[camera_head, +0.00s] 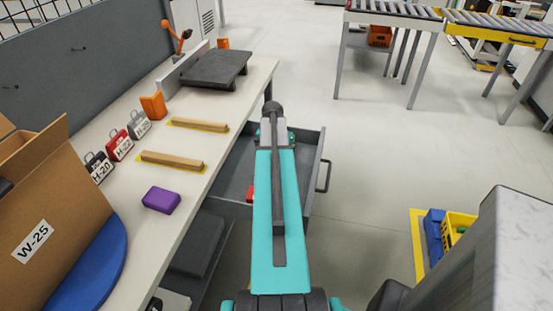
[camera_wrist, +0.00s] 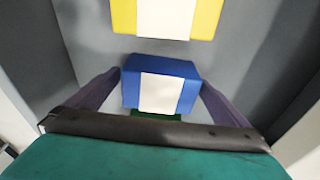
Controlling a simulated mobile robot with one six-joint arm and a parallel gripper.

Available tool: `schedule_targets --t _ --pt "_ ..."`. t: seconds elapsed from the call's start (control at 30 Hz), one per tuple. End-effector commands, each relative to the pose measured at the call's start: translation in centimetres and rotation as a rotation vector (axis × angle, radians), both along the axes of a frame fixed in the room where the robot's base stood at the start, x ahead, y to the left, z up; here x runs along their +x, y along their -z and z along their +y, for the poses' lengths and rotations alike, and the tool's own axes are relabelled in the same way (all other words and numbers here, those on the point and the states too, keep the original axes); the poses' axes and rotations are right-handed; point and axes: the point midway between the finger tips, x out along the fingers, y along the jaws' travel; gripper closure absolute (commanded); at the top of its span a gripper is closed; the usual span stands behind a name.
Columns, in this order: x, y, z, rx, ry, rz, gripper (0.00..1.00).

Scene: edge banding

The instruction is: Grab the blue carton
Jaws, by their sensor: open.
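The blue carton (camera_wrist: 184,92) with a white label lies in the open grey drawer, at the middle of the wrist view. My gripper (camera_wrist: 158,82) is open, with one dark finger on the carton's left side and the other on its right. The fingers are very close to its sides; I cannot tell if they touch. In the head view my teal arm reaches over the drawer (camera_head: 233,172) and hides both my gripper and the blue carton.
A yellow carton (camera_wrist: 208,20) with a white label lies above the blue one in the wrist view, and a green item (camera_wrist: 158,116) shows below it. A red item (camera_head: 249,194) shows in the drawer. The workbench (camera_head: 190,185) stands left of my arm.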

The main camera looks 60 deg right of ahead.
Motion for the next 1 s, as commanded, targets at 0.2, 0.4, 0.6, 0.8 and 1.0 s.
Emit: schedule_targets --t 0.2,0.4,0.6,0.8,1.0 --pt "0.00 0.67 -0.14 -0.001 0.001 0.000 0.00" --pt "-0.03 0.67 -0.15 -0.001 0.001 0.000 0.00" --pt "-0.05 0.66 -0.15 -0.001 0.001 0.000 0.00" --pt "-0.06 0.66 -0.17 -0.001 0.002 -0.001 0.17" --pt "-0.07 0.63 -0.19 -0.001 0.002 -0.001 0.48"
